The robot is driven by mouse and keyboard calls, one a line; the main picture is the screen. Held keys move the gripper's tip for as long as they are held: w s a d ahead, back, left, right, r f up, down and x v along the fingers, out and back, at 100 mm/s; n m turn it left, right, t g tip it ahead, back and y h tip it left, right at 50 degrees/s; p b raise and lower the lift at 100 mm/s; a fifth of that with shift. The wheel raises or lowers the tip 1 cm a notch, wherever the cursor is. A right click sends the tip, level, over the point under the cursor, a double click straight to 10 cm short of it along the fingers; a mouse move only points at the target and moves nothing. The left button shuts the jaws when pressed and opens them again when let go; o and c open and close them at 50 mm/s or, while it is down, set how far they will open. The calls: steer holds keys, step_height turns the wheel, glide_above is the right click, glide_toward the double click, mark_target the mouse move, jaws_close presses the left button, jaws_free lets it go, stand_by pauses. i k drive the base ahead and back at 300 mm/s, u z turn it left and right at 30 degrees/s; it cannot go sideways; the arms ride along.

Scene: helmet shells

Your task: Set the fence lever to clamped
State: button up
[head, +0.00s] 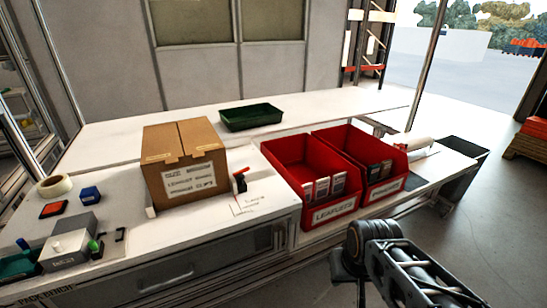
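A small lever with a red part and a black part (240,180), which looks like the fence lever, stands on the white bench just right of a cardboard box (186,172). It is small in view, and I cannot read its setting. A paper label (249,204) lies on the bench in front of it. A low white piece (150,212) shows at the box's front left corner. My gripper (347,275) seems to be the dark part at the lower right, in front of the bench and well apart from the lever. Its fingers are not clear.
Two red bins (328,213) with small boxes stand right of the lever. A green tray (251,116) sits behind. At the left are a tape roll (54,186), a blue block (90,194) and a grey device (70,242). The bench front near the lever is mostly clear.

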mark_target(245, 169)
steer(key=u, duration=0.05)
steer(key=i, duration=0.8)
steer(key=u, duration=0.75)
steer(key=i, duration=0.45)
steer(key=u, duration=0.4)
